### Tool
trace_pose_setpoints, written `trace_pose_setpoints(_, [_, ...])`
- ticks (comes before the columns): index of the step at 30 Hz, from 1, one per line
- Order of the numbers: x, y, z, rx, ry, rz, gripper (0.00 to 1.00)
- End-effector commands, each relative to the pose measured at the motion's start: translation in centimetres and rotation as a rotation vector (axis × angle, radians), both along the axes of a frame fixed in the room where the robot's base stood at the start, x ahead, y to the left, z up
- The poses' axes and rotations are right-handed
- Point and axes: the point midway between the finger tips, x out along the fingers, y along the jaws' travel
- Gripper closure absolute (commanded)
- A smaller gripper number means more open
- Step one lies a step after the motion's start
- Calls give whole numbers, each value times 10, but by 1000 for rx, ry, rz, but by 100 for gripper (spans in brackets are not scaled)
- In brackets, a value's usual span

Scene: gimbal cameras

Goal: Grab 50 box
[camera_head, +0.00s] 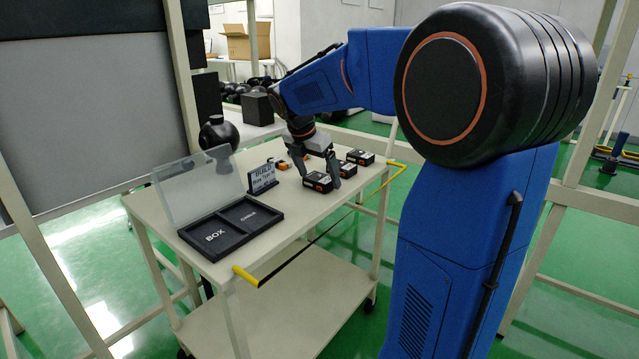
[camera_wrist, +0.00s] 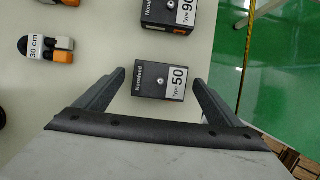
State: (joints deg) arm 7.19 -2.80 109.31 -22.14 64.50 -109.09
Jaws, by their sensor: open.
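The 50 box is a small black box with a white label reading "Type 50" (camera_wrist: 158,82). In the wrist view it lies between and slightly beyond the fingertips of my open gripper (camera_wrist: 159,80), with a gap on each side. In the head view my gripper (camera_head: 318,170) is low over the cart top, with its fingers around a black box (camera_head: 318,181). A second black box labelled "90" (camera_wrist: 168,14) lies just beyond it in the wrist view.
A black tray marked BOX (camera_head: 215,236) with a clear raised lid (camera_head: 198,188) sits at the cart's near left. A small sign (camera_head: 262,178) stands behind it. More small boxes (camera_head: 360,157) and an orange-black piece marked 30 cm (camera_wrist: 46,48) lie nearby on the cart top (camera_head: 300,215).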

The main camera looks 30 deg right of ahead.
Motion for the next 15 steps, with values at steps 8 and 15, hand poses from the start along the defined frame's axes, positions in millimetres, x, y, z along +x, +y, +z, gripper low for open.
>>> trace_pose_setpoints(8, [0,0,0,0,0,0,60])
trace_pose_setpoints(15, [0,0,2,-1,0,0,60])
